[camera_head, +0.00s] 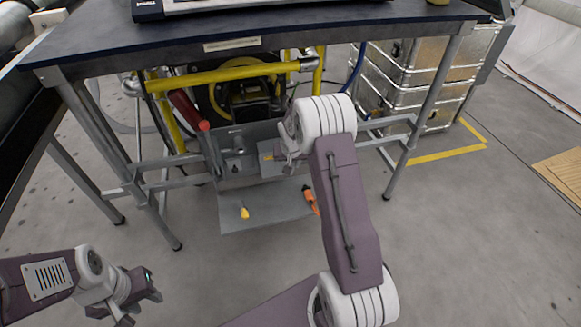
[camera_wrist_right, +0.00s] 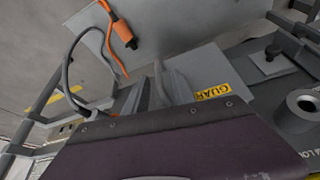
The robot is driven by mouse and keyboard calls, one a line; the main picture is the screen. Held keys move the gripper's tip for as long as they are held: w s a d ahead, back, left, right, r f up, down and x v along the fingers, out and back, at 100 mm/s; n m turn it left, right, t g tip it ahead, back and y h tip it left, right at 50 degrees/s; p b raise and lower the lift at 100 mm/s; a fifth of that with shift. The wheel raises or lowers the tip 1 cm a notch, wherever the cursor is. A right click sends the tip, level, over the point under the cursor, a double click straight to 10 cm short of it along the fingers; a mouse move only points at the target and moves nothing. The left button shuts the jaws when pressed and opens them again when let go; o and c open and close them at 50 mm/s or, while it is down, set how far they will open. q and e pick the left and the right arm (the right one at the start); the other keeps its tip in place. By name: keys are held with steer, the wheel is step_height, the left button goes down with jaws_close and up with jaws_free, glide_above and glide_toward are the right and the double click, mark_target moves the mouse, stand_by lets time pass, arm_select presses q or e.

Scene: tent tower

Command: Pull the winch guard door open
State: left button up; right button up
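The winch (camera_head: 240,92) is a dark drum inside a yellow tube frame under the table. In front of it is grey sheet metal. A small grey panel with a yellow label, which I take for the guard door (camera_head: 283,168), also shows in the right wrist view (camera_wrist_right: 190,72), its label partly reading "GUAR". My right gripper (camera_head: 284,152) is at this panel, mostly hidden by its wrist. In the right wrist view my own purple link covers the lower part, so its grip is unclear. My left gripper (camera_head: 144,300) is open and empty at lower left, far from the panel.
The table (camera_head: 150,45) stands above the winch, with legs and crossbars around it. A red-knobbed lever (camera_head: 205,127) stands left of the panel. A lower grey plate (camera_head: 268,212) carries a yellow piece and an orange piece (camera_head: 310,199). Metal cases (camera_head: 410,80) stand behind right.

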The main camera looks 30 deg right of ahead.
steer(key=shift+c, duration=0.3)
jaws_close()
stand_by(1.2)
